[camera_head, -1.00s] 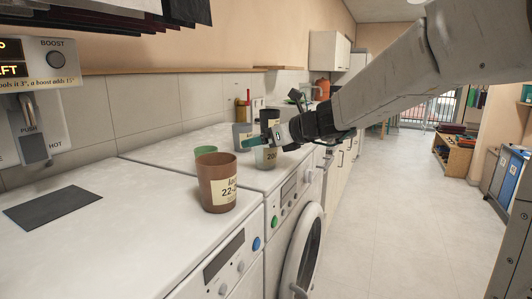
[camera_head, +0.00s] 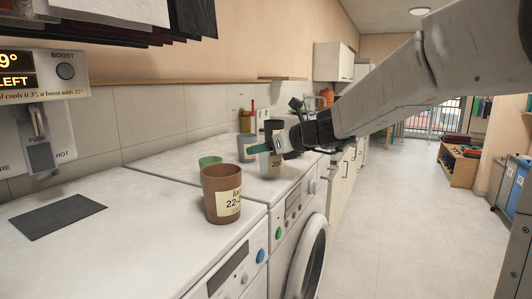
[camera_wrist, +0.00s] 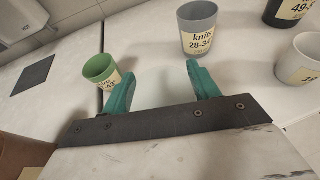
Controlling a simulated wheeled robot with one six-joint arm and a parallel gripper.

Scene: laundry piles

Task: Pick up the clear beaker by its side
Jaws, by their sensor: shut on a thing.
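My gripper (camera_head: 262,148) reaches in from the right, above the cups on the washing machine tops. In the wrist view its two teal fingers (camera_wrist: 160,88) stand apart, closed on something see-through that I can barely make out. A green cup (camera_wrist: 98,69) stands beyond the left finger, and a grey cup (camera_wrist: 198,30) labelled "knits 28-34" beyond the right finger.
A brown labelled cup (camera_head: 221,195) stands nearest on the machines. A pale cup (camera_wrist: 300,62) and a dark container (camera_wrist: 288,10) stand to the right in the wrist view. A dark flat pad (camera_head: 57,213) lies at left, below a wall panel (camera_head: 40,72).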

